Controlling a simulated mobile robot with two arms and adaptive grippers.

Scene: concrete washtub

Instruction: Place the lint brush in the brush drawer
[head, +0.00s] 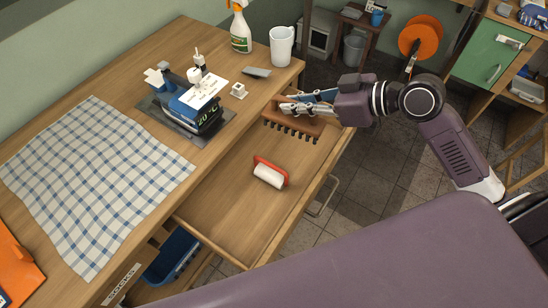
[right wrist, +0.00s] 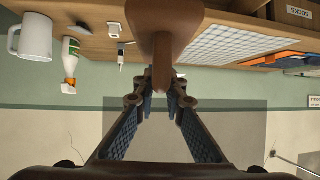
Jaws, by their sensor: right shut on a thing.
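The lint brush (head: 291,122), a brown wooden brush with a row of dark bristles, is at the far end of the open drawer (head: 222,212). My right gripper (head: 300,103) is shut on its handle; the right wrist view shows the brown handle (right wrist: 162,75) between my fingertips (right wrist: 160,88). The bristles point down. I cannot tell whether they touch the drawer floor. A lint roller (head: 269,177) with a white roll and red frame lies in the middle of the drawer. My left gripper is not in view.
A blue bin (head: 172,257) is below. The near part of the drawer is clear.

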